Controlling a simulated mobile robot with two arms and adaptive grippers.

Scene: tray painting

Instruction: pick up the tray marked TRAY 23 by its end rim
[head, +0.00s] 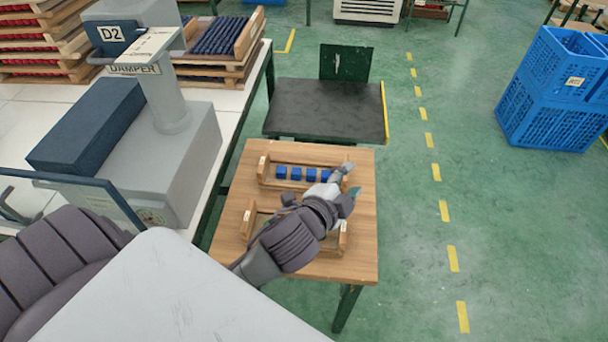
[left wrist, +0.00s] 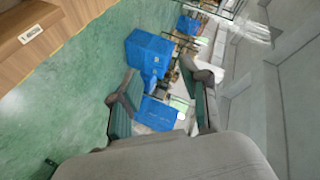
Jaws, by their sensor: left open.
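Two wooden trays lie on a small wooden table in the head view. The far tray (head: 271,158) holds a row of several blue blocks (head: 311,174). The near tray (head: 247,222) is largely hidden by my left arm. Both have small white tags on their ends, too small to read, so I cannot tell which is TRAY 23. My left gripper (head: 350,182) is open and empty over the table's right side, beside the far tray's right end. In the left wrist view its spread fingers (left wrist: 163,100) have nothing between them. A tagged wooden end (left wrist: 24,32) shows at upper left there. My right gripper is out of view.
The wooden table (head: 360,235) has a bare strip along its right side. A dark-topped stand (head: 325,122) is behind it. A grey machine marked DAMPER (head: 170,165) stands on the bench at left. Blue crates (head: 555,95) stand at right on the open green floor.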

